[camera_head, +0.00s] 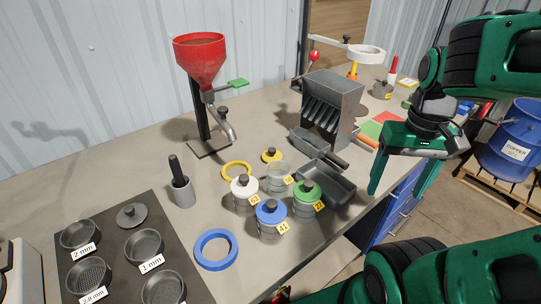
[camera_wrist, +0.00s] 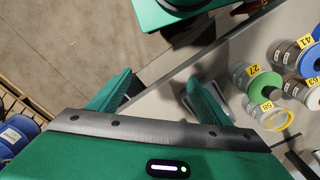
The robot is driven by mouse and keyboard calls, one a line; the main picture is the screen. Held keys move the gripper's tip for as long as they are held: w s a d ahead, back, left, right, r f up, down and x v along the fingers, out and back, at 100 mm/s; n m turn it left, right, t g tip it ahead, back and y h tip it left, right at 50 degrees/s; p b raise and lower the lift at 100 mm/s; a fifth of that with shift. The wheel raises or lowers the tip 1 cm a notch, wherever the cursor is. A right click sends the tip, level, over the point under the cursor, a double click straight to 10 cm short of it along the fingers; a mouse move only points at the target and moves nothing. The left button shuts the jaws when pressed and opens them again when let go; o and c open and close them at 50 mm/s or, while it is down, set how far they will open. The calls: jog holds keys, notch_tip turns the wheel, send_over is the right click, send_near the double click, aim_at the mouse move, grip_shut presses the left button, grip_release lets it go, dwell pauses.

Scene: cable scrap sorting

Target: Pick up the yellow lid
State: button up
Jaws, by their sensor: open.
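The yellow lid (camera_head: 271,155), a small disc with a dark knob, lies on the bench just behind an open clear jar (camera_head: 278,175). The open jar, labelled 58, also shows in the wrist view (camera_wrist: 263,112). A yellow edge shows beside it there, but I cannot tell whether it is the lid or a ring. My gripper (camera_head: 402,186) is open and empty, near the bench's right front edge, well to the right of the lid. Its two spread fingers also show in the wrist view (camera_wrist: 160,84).
Jars with white (camera_head: 243,184), blue (camera_head: 270,211) and green (camera_head: 307,191) lids stand close in front of the lid. A yellow ring (camera_head: 237,171) lies left of it. A grey tray (camera_head: 328,184), a slotted grey box (camera_head: 331,105) and a red funnel stand (camera_head: 200,60) are nearby.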

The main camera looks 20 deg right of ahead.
jog(key=w+a+r+n, duration=0.1)
jog(key=w+r+n, duration=0.1)
jog(key=w+n, duration=0.6)
jog(key=n, duration=1.8)
send_over(273, 149)
jog(key=f, duration=0.4)
jog(key=shift+a+f, duration=0.1)
jog(key=shift+a, duration=0.25)
jog(key=shift+d+f, duration=0.2)
jog(key=shift+f, duration=1.35)
jog(key=shift+d+f, duration=0.15)
jog(key=shift+f, duration=1.4)
jog(key=c, duration=1.1)
